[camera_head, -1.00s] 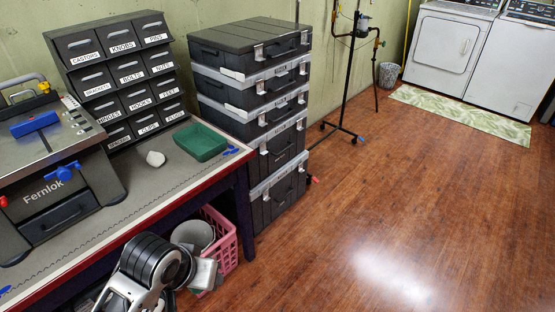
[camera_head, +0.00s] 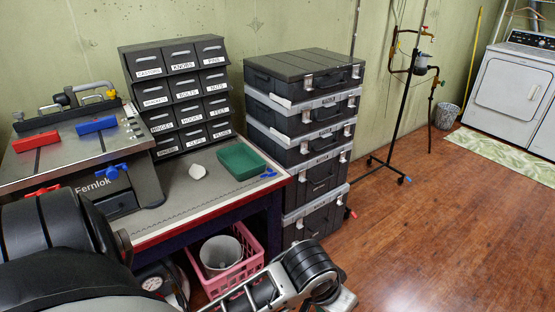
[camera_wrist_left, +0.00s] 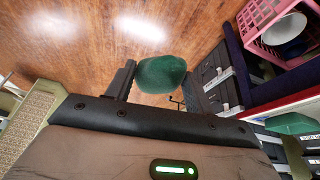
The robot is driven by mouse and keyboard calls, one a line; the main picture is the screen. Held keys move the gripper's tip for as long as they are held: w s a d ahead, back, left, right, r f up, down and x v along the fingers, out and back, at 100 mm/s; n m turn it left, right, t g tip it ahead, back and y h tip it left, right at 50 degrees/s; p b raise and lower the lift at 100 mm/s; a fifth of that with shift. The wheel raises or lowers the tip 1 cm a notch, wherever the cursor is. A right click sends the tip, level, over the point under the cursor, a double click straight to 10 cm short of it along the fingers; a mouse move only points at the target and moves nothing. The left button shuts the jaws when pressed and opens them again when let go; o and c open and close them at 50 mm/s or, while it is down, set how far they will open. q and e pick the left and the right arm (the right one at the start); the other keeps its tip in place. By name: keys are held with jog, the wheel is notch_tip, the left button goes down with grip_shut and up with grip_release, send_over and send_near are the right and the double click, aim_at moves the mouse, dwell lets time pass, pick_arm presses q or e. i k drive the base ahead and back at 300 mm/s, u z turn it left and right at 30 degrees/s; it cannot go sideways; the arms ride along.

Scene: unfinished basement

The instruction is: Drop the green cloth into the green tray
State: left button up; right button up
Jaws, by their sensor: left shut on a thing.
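The green tray (camera_head: 236,163) lies on the workbench near its right end, and nothing shows inside it. In the left wrist view the tray (camera_wrist_left: 290,124) is at the right edge. The green cloth (camera_wrist_left: 161,74) is a bunched dark green lump in the left wrist view. My left gripper (camera_wrist_left: 137,76) is shut on the cloth and holds it over the wood floor, apart from the tray. My right gripper is not in view.
A white lump (camera_head: 197,169) sits left of the tray, and a small blue item (camera_head: 268,173) right of it. Labelled drawers (camera_head: 180,95) stand behind, stacked black cases (camera_head: 303,110) to the right. A pink crate (camera_head: 245,262) is under the bench.

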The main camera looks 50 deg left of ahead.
aim_at(238, 168)
jog(key=u, duration=0.1)
jog(key=i, duration=2.15)
jog(key=u, duration=1.65)
jog(key=i, duration=1.15)
jog(key=u, duration=1.15)
